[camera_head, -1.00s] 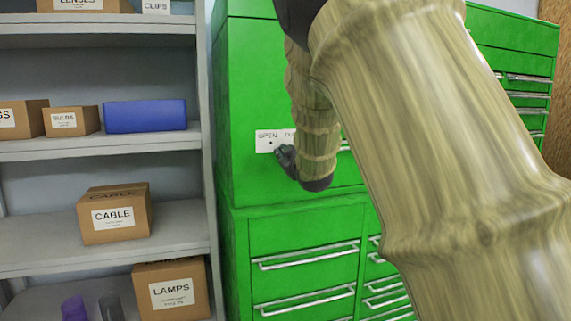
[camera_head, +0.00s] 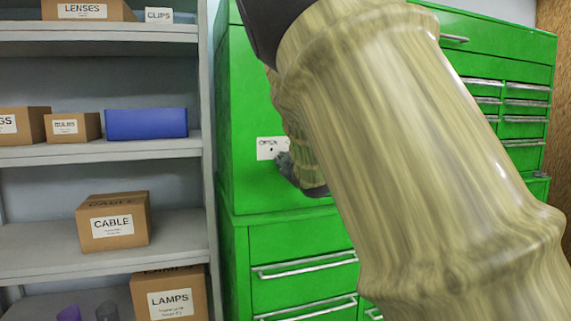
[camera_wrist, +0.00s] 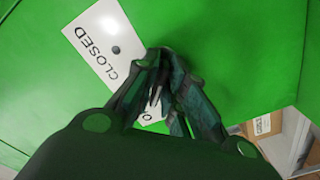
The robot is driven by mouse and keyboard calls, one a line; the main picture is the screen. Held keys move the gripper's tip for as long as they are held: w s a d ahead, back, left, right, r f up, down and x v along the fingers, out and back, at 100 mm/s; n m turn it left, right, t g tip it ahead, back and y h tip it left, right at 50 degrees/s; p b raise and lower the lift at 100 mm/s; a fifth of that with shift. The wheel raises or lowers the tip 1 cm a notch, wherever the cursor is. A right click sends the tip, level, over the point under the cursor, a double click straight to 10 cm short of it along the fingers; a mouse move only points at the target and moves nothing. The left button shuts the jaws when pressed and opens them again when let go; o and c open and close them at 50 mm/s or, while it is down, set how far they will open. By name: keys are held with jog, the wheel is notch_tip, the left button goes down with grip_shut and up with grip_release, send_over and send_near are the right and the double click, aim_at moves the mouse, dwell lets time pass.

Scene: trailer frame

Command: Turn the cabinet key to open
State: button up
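The green cabinet (camera_head: 235,110) bears a white label plate (camera_head: 265,155), read in part as "OPEN". In the wrist view the plate (camera_wrist: 93,28) shows "CLOSED", a small dark round spot (camera_wrist: 115,50) and part of another word behind my fingers. My gripper (camera_head: 285,160) is just right of and below the plate's spot, close to the cabinet front. In the wrist view the fingers of my gripper (camera_wrist: 168,62) converge and their tips look together, beside the spot and over the plate's edge. I cannot make out a key; the fingertips may hide it.
A grey shelf unit (camera_head: 207,100) stands left of the cabinet, with cardboard boxes (camera_head: 115,232) and a blue box (camera_head: 146,124). Drawers with metal handles (camera_head: 305,265) lie below. My arm covers much of the cabinet front.

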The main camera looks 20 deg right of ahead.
jog(key=shift+o, duration=1.4)
jog(key=s, duration=1.2)
jog(key=shift+d, duration=0.15)
